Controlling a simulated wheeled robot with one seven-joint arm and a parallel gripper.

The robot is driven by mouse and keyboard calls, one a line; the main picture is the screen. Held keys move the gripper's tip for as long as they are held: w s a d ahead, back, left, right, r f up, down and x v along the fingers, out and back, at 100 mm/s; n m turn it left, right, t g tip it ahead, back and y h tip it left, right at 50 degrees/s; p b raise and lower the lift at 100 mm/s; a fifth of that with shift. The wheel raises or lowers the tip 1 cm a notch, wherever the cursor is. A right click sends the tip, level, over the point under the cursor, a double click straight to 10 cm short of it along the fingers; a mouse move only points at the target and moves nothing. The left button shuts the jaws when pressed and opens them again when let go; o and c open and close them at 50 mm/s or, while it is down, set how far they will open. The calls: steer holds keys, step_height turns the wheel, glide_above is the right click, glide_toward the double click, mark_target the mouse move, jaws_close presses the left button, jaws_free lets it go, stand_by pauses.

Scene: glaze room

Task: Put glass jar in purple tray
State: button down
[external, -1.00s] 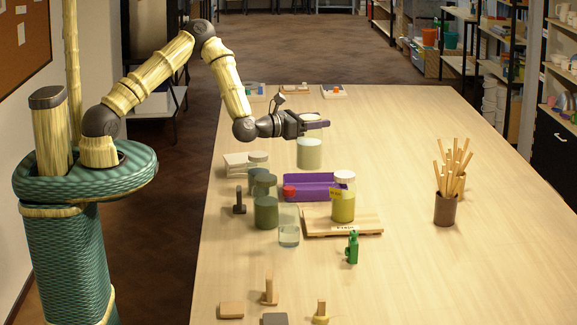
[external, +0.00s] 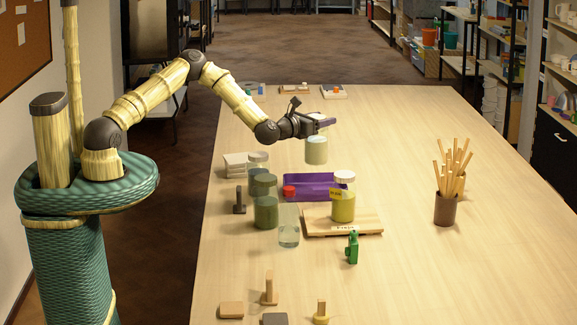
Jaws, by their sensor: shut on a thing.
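My gripper (external: 322,122) is shut on a pale green glass jar (external: 316,151) near its top. The purple tray (external: 300,180) lies on the table, lower in the picture than the held jar. The yellow-green jar on a wooden board covers part of the tray's right end. The jar appears clear of the tray.
A cup of wooden sticks (external: 445,209) is at right. The table between board and cup is clear.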

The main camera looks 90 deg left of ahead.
mark_target(320, 148)
steer(key=shift+r, duration=0.1)
steer(key=shift+f+p, duration=1.2)
steer(key=shift+f, duration=1.9)
step_height(320, 148, down, 4)
steer(key=shift+r+p, duration=0.2)
steer(key=shift+p, duration=0.6)
steer(key=shift+f, duration=0.1)
steer(key=shift+f, duration=0.2)
steer(key=c, duration=0.6)
jaws_free()
steer(key=shift+o, duration=0.6)
steer(key=shift+r, duration=0.2)
